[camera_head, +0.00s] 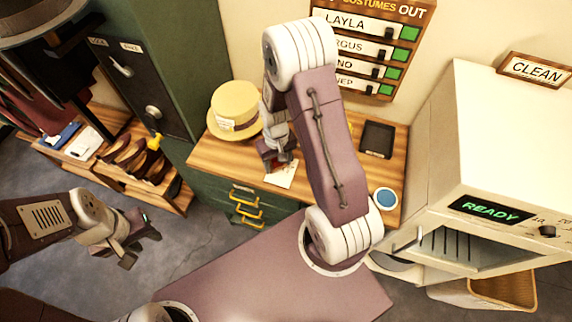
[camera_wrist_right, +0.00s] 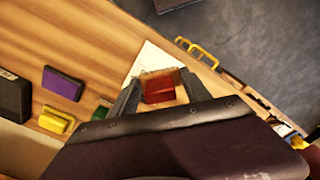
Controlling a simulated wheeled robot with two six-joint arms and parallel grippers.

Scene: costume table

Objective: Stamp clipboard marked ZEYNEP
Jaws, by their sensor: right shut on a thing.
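My right gripper (camera_head: 277,160) is low over the front part of the wooden desk and partly hidden by its own arm. In the right wrist view it is shut on a red block (camera_wrist_right: 158,90), probably a stamp, held between the two fingers. A white sheet (camera_head: 283,176) lies under it, and the sheet also shows in the right wrist view (camera_wrist_right: 150,57). I cannot read a name on the sheet, nor tell whether the block touches it. My left gripper (camera_head: 140,246) is empty and open, away over the floor at left.
The desk (camera_head: 215,160) also holds a straw hat (camera_head: 235,108), a dark tablet (camera_head: 377,139) and a blue round thing (camera_head: 386,198). Purple (camera_wrist_right: 63,83), yellow (camera_wrist_right: 57,119) and green (camera_wrist_right: 101,110) blocks lie beside the gripper. A white machine (camera_head: 500,150) reading READY stands at right.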

